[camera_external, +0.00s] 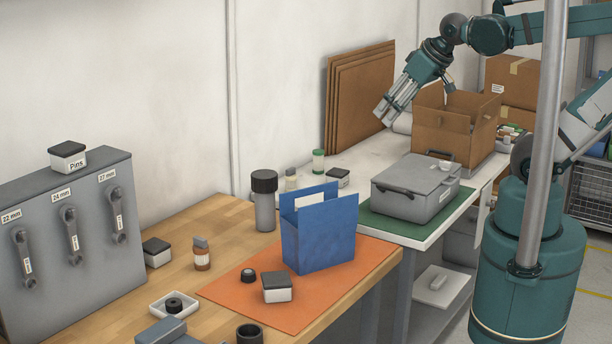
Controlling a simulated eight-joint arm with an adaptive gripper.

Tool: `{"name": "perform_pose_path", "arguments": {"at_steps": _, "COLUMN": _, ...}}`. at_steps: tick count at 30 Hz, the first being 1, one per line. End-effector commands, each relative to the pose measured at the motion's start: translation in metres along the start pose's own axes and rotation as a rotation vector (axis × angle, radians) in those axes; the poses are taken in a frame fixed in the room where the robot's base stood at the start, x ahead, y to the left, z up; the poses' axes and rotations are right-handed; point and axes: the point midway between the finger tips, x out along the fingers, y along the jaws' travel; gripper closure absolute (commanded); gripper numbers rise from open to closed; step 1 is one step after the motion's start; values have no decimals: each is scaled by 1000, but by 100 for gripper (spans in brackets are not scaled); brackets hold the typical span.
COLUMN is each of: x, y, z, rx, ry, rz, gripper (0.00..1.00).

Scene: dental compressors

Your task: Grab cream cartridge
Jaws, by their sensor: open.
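A small cream-coloured cylinder (291,180) stands upright near the wall, right of a tall grey canister; it may be the cream cartridge, but it is too small to be sure. A small bottle with a green cap (318,162) stands to its right. My gripper (384,114) is open and hangs in the air at the upper right, pointing down and left, left of the open cardboard box. It is empty and well apart from the cylinder.
The tall grey canister (264,205) and blue file holder (318,232) stand on the wooden bench. A grey case (414,188) lies on a green mat (385,226). The open cardboard box (455,125) stands beside my gripper. Brown panels (358,95) lean on the wall.

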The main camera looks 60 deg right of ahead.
Motion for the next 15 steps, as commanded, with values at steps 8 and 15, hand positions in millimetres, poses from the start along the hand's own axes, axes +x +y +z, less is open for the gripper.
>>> {"name": "perform_pose_path", "arguments": {"at_steps": 8, "x": 10, "y": 6, "z": -28, "rx": 91, "ry": -40, "rz": 24, "gripper": 59}}
{"name": "perform_pose_path", "arguments": {"at_steps": 15, "x": 24, "y": 12, "z": -57, "rx": 195, "ry": -83, "rz": 57, "gripper": 59}}
